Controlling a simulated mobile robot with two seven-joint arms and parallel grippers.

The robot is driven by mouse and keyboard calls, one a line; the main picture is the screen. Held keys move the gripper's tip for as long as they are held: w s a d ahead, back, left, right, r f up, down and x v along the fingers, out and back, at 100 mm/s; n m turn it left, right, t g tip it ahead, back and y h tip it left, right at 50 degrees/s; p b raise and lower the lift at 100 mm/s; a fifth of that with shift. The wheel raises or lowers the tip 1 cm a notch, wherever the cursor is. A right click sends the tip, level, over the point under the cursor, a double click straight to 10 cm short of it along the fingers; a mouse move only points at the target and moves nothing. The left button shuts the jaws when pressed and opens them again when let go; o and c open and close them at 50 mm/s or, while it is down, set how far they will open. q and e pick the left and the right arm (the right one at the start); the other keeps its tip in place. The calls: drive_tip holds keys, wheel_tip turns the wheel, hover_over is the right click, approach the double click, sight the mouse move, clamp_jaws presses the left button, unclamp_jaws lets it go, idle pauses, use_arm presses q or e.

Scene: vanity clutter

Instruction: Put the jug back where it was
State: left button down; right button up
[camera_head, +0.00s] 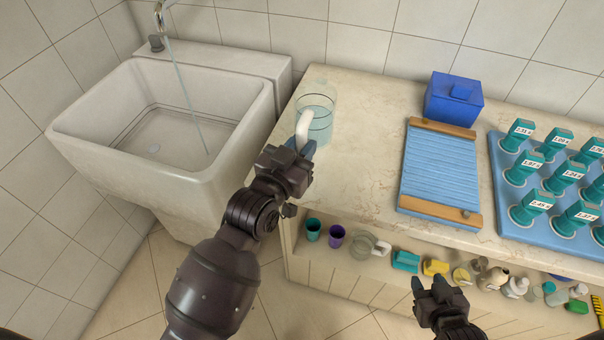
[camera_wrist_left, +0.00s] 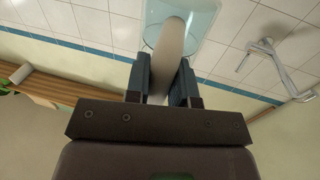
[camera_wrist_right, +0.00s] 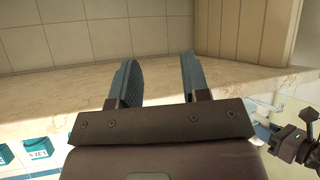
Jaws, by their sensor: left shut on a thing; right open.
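The jug (camera_head: 319,104) is clear, with a pale handle, and holds bluish water. It is over the left end of the counter; I cannot tell whether its base touches the top. My left gripper (camera_head: 303,147) is shut on its handle. In the left wrist view the handle (camera_wrist_left: 174,52) is between the fingers (camera_wrist_left: 164,80), with the jug body (camera_wrist_left: 203,18) beyond. A similar clear vessel with a pale handle (camera_head: 361,246) stands on the lower shelf. My right gripper (camera_head: 427,293) is open and empty in front of the counter; its fingers are apart in the right wrist view (camera_wrist_right: 156,80).
A sink (camera_head: 70,130) with a running tap (camera_head: 159,14) is left of the counter (camera_head: 368,105). A blue box (camera_head: 453,98), a ribbed blue board (camera_head: 438,172) and a blue rack (camera_head: 507,186) of teal labelled containers stand there. Cups and bottles fill the lower shelf. The counter's middle-left is clear.

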use_arm(q)
wheel_tip(320, 180, down, 3)
drive_tip(key=shift+f+b, duration=0.4)
drive_tip(key=shift+f, duration=0.6)
wheel_tip(320, 180, down, 3)
drive_tip(key=shift+f+b, duration=0.1)
drive_tip(key=shift+b, duration=0.2)
drive_tip(key=shift+f, duration=0.2)
use_arm(e)
drive_tip(key=shift+f, duration=0.8)
use_arm(q)
drive_tip(key=c, duration=1.2)
unclamp_jaws()
drive_tip(key=shift+o, duration=1)
use_arm(e)
drive_tip(key=shift+s+f, duration=0.1)
drive_tip(key=shift+s, duration=0.15)
use_arm(q)
drive_tip(key=shift+r, duration=0.1)
